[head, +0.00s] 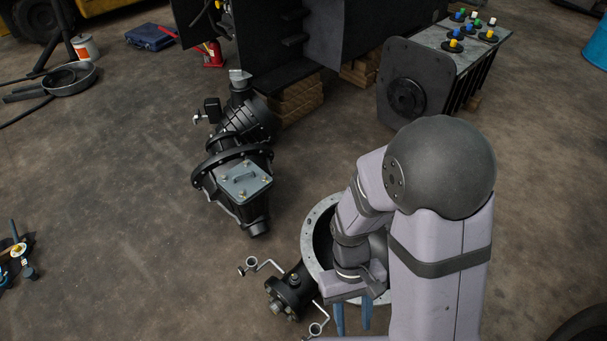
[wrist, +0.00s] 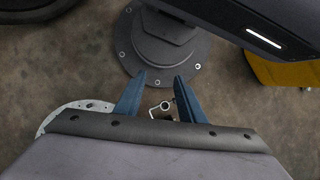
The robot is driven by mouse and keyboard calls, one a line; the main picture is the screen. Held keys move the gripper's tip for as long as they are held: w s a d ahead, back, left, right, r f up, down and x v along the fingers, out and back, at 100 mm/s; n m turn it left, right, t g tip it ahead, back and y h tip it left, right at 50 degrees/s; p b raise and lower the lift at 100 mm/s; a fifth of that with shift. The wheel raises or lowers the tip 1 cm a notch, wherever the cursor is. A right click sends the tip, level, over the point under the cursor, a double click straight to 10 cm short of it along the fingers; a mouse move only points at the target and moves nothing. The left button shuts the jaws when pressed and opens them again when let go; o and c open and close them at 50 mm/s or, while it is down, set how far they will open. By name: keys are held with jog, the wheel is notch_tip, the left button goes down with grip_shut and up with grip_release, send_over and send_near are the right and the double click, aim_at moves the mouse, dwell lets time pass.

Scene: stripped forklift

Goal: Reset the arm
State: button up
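My gripper (head: 352,318) is at the lower middle of the head view, pointing down with two blue fingers. In the wrist view its two blue fingers (wrist: 160,92) stand apart with a gap between them, and nothing is held in it. In the head view it is in front of a round grey flange ring (head: 312,232), which the arm partly hides. Part of a light ring also shows in the wrist view (wrist: 62,112). A small metal fitting (wrist: 162,108) shows between the fingers, beyond them.
A black gearbox housing (head: 240,180) lies left of the arm. A dark motor block (head: 405,95) with coloured terminals stands at the back right. A small crank fitting (head: 260,265) and a black pipe part (head: 288,290) sit beside the ring.

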jog(key=w+d+r+m+t+y, duration=0.1)
jog(key=w+d+r+m+t, duration=0.35)
jog(key=r, duration=0.45)
notch_tip(320, 180, up, 37)
jog(key=w+n+p, duration=0.2)
jog(key=p, duration=3.5)
notch_tip(320, 180, down, 78)
jog(key=b, duration=7.7)
jog(key=shift+s+a+b, duration=0.15)
jog(key=shift+a+b, duration=0.05)
jog(key=shift+b, duration=0.1)
